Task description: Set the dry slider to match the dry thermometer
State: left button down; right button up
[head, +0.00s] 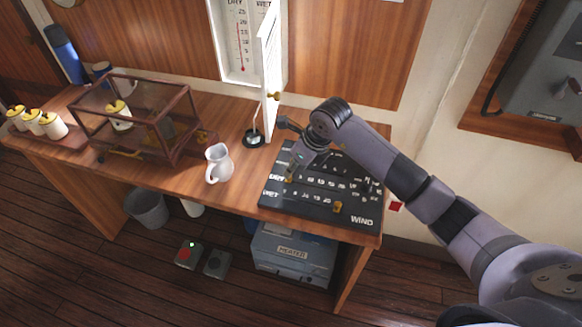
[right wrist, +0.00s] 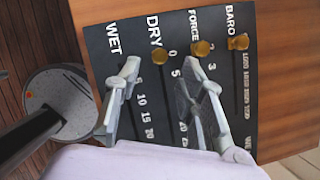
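The dark slider board (head: 318,216) lies on the wooden desk. Its dry slider knob (right wrist: 160,55), small and brass, sits at the 0 end of the DRY row; the head view shows it (head: 289,180) beside the DRY label. My right gripper (right wrist: 158,70) is open over the board, its fingertips on either side of the dry knob's line; contact cannot be told. The dry thermometer (head: 240,48) is in the open white cabinet, its red column reaching about the 20 mark; the exact value is too small to read. My left gripper is out of view.
The force knob (right wrist: 202,48) and baro knob (right wrist: 237,42) sit close beside the dry row. The wet knob (head: 337,207) is farther along its row. The cabinet door (head: 269,75), a desk lamp base (head: 253,138) and a white jug (head: 219,164) stand left of my gripper.

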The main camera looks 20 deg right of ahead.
aim_at(291, 177)
jog(key=shift+x, duration=2.05)
jog(key=shift+c, duration=0.2)
grip_shut()
